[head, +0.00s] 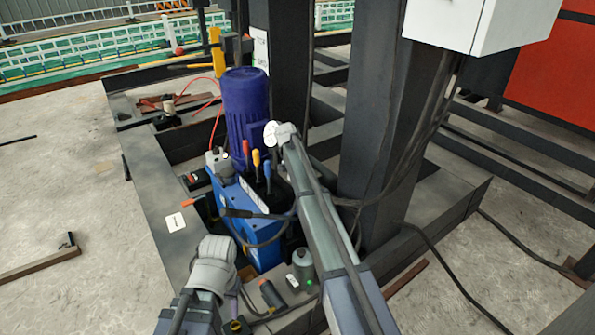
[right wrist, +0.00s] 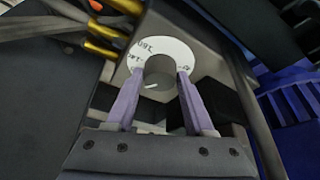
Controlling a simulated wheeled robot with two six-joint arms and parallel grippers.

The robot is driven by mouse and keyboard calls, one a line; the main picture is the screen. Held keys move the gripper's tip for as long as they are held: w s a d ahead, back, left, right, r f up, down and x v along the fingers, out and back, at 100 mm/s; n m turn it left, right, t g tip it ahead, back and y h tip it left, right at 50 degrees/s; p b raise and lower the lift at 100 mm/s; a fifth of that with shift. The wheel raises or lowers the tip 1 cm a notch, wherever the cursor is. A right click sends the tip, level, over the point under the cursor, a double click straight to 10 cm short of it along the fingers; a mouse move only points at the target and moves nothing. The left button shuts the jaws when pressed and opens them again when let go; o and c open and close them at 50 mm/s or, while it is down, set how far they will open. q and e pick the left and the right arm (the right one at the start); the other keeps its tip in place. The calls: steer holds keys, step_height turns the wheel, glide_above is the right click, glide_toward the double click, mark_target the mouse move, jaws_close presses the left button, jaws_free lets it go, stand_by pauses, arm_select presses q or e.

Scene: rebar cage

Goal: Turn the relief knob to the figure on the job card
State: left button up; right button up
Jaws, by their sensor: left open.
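The relief knob (right wrist: 159,72) is a grey cylinder in front of a white dial ring (right wrist: 176,48) with figures such as 160 and 140. My right gripper (right wrist: 160,76) has its two purple fingers on both sides of the knob and appears shut on it.
The blue pump unit (head: 240,209) with a dark blue motor (head: 246,95) stands left of my right arm. Red, yellow and blue levers (head: 256,158) rise beside it. A dark column (head: 378,120) stands close on the right. Hoses and small bottles (head: 302,258) lie low in front.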

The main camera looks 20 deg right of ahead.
steer(key=o, duration=0.4)
steer(key=p+v, duration=0.7)
steer(key=v, duration=0.1)
steer(key=shift+f, duration=0.1)
